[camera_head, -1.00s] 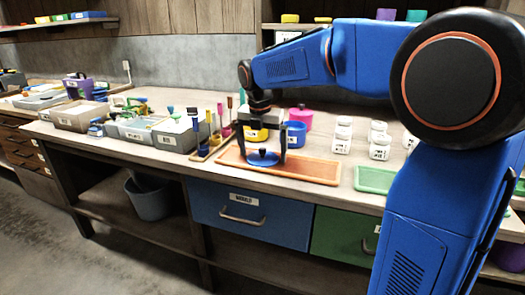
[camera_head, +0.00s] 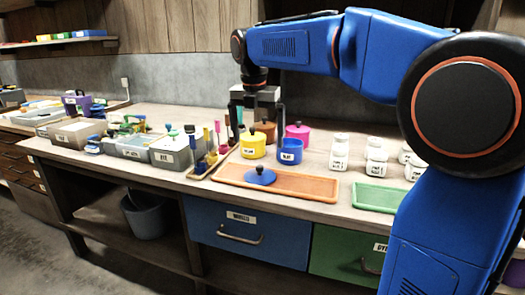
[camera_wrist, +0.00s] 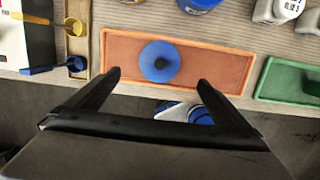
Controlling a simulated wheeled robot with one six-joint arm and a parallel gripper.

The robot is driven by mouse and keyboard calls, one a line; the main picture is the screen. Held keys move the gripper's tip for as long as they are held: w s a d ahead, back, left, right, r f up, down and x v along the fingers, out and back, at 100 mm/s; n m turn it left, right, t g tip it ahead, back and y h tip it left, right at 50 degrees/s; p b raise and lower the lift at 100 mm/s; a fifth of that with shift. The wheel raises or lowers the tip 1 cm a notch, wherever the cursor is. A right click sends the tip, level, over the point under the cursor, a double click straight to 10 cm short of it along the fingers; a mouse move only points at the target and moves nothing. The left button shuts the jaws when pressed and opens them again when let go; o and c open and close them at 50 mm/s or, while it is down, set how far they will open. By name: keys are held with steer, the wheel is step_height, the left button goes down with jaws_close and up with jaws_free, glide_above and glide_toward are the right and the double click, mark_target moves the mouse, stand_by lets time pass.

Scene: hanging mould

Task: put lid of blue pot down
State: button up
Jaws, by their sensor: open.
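The blue pot lid (camera_head: 260,176) lies on the orange tray (camera_head: 310,184), toward its left end, with its dark knob up. In the wrist view the lid (camera_wrist: 160,62) rests on the orange tray (camera_wrist: 218,70), beyond my fingertips and apart from them. The blue pot (camera_head: 290,150) stands without a lid behind the tray; its lower part shows at the top edge of the wrist view (camera_wrist: 200,3).
A yellow pot (camera_head: 252,146), a pink pot (camera_head: 298,134) and a brown pot (camera_head: 266,130) stand near the blue pot. White jars (camera_head: 340,152) stand to the right, behind a green tray (camera_head: 378,196). A rack of upright tools (camera_head: 212,160) is left of the orange tray.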

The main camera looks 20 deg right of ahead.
steer(key=s+d+f+m+t, duration=0.1)
steer(key=s+d+f+m, duration=0.2)
steer(key=s+m, duration=0.45)
steer(key=s+d+f+m+t, duration=0.1)
steer(key=s+d+f+m, duration=0.2)
steer(key=s+m, duration=0.45)
steer(key=s+d+f+m+t+y, duration=0.1)
steer(key=s+d+f+m, duration=0.1)
steer(key=s+f+m, duration=1.1)
steer(key=s+f, duration=0.1)
steer(key=s, duration=0.3)
steer(key=shift+f+m, duration=0.2)
steer(key=shift+m, duration=0.2)
